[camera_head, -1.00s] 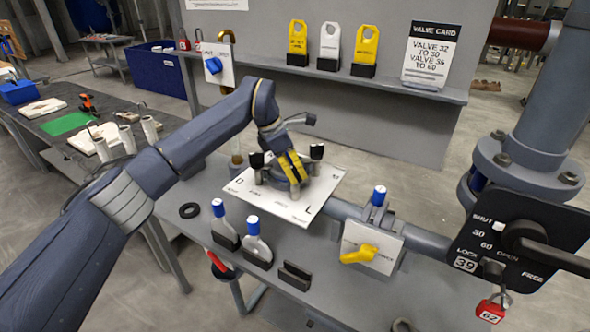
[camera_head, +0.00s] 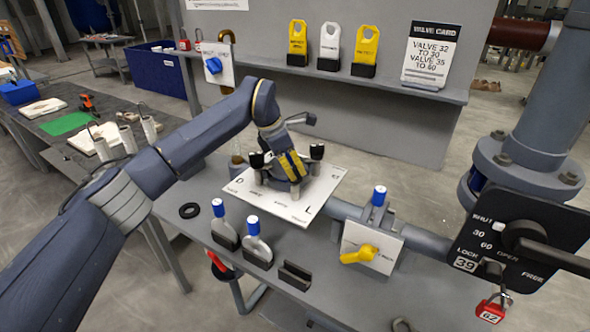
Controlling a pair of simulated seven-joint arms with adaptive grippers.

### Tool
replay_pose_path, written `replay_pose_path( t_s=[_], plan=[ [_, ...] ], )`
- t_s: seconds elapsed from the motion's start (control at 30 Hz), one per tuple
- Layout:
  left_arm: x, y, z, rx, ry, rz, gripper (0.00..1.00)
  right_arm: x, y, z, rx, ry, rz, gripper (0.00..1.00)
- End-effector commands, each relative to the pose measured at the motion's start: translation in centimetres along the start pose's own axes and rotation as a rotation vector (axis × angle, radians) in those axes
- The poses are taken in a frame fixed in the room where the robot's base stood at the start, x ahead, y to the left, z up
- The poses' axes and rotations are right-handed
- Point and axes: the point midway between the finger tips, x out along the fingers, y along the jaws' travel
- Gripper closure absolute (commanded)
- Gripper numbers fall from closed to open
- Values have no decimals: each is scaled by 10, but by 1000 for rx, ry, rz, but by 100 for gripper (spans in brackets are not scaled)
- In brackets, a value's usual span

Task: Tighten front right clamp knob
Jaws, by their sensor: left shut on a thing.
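The round grey filter press (camera_head: 272,182) stands on a white plate marked D and L (camera_head: 318,200), mid-picture. A black clamp knob (camera_head: 256,160) shows at its left and another black clamp knob (camera_head: 316,151) at its back right. My left gripper (camera_head: 295,180), with yellow-striped sides, reaches down over the front right part of the press. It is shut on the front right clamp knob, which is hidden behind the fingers. How tight that knob is cannot be seen. My right gripper is out of the picture.
Two blue-capped bottles (camera_head: 258,245) stand in holders in front, beside an empty black holder (camera_head: 295,274) and a black ring (camera_head: 189,210). A yellow-handled valve (camera_head: 358,254) sits right of the press. A shelf (camera_head: 400,88) with tags runs behind.

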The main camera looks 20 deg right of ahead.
Motion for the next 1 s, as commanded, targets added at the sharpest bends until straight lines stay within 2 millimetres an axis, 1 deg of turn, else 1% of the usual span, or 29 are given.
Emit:
replay_pose_path(
  t_s=[0.27,1.0],
  plan=[
    [0,0,-1,-161,2,69,100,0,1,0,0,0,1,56],
    [0,0,0,-808,2,338,100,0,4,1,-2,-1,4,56]
  ],
)
